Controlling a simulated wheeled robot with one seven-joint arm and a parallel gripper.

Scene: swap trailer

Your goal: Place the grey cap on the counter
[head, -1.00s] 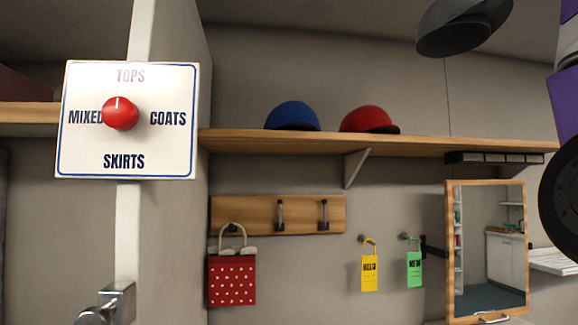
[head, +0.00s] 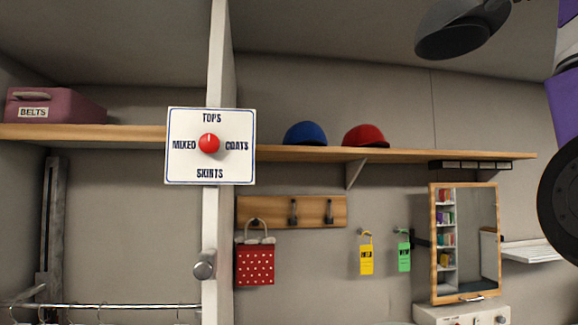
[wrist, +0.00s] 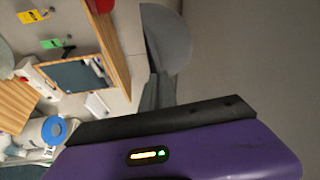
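The grey cap (head: 460,32) hangs in the air at the top right of the head view, clear of the shelf. In the wrist view the grey cap (wrist: 168,35) reaches down to the dark edge of my gripper (wrist: 160,112). My gripper appears shut on it; the fingertips are mostly hidden. A white flat surface (head: 535,250) juts out at the right, behind the mirror; I cannot tell whether it is the counter.
A blue cap (head: 304,134) and a red cap (head: 366,136) sit on the wooden shelf (head: 420,155). A dial sign (head: 180,125) is on the white post at left. Below hang a red dotted bag (head: 255,266), yellow and green tags, and a mirror (head: 485,235).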

